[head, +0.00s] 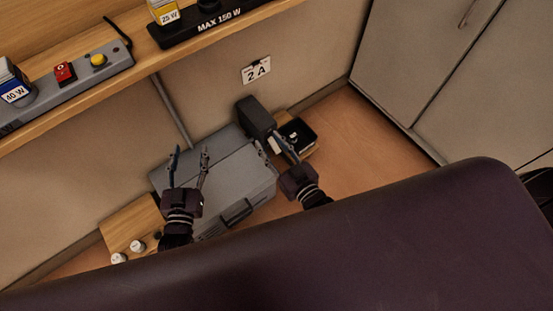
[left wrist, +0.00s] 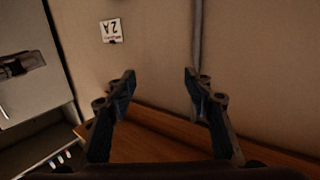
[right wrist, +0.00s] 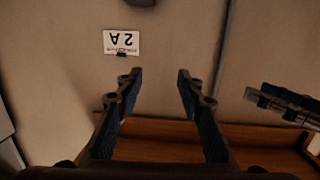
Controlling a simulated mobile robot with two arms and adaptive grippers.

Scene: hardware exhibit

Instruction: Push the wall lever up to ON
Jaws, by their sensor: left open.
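A dark grey block (head: 256,116) is on the wall below a white "2 A" sign (head: 256,70). It appears to be the lever or its housing; I cannot make out a separate lever arm or its position. In the right wrist view, a dark edge at the top may be this block. My right gripper (head: 284,146) is just below and right of the block in the head view, open and empty; I cannot tell whether it touches. My left gripper (head: 189,157) is open and empty, further left, above a grey box (head: 230,172) with a dark handle.
A wooden shelf (head: 143,62) holds a grey control strip (head: 85,80) and a "MAX 150 W" base (head: 207,28). A conduit (head: 172,110) runs down the wall. A dark tray (head: 298,134) is close to my right gripper. Grey cabinets (head: 410,60) stand right; open floor (head: 370,150) lies before them.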

